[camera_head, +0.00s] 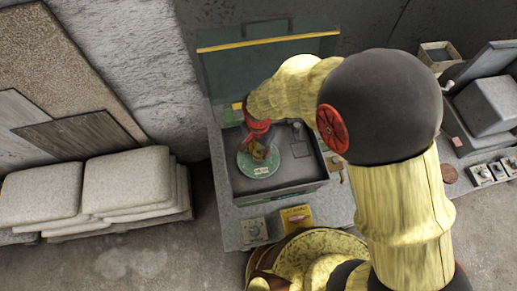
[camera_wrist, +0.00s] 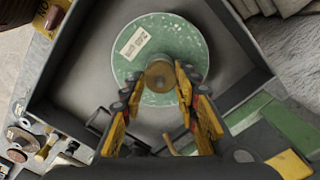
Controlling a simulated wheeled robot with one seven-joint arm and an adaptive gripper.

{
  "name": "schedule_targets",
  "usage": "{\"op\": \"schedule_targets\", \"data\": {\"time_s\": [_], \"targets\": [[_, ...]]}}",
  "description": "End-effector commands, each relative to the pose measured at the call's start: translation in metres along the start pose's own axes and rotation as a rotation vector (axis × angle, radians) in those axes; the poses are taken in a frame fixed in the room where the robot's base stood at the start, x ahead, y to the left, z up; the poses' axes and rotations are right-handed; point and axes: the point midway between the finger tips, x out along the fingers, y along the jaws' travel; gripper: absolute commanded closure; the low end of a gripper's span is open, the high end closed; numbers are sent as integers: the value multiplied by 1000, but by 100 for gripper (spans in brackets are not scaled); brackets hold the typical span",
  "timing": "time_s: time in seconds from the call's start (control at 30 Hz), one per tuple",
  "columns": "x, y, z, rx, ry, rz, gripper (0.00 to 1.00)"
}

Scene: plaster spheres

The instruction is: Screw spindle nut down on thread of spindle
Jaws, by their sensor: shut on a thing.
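The brass-coloured spindle nut (camera_wrist: 160,76) sits over the middle of a round green speckled disc (camera_wrist: 187,42) with a white label, seen in the wrist view. My gripper (camera_wrist: 159,82) has its yellow fingers on either side of the nut and is shut on it. In the head view my gripper (camera_head: 258,145) points down at the green disc (camera_head: 262,172) inside the open grey box. The spindle and its thread are hidden beneath the nut. I cannot tell how far the nut is on the thread.
The dark-walled box (camera_head: 283,191) surrounds the disc, with its lid (camera_head: 265,65) raised behind. A yellow item (camera_head: 297,217) and a small device (camera_head: 255,230) lie in front of it. Stacked slabs (camera_head: 95,195) stand to the left. Another machine (camera_head: 490,105) is on the right.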

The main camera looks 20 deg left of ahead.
Motion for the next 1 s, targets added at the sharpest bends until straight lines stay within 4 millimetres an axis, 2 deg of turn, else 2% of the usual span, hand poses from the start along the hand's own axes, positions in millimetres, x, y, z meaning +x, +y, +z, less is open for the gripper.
{"op": "schedule_targets", "data": {"time_s": [0.23,0.33,1.0], "targets": [[0,-1,0,9,1,-2,99],[0,-1,0,79,1,-2,99],[0,-1,-1,937,1,-3,99]]}}
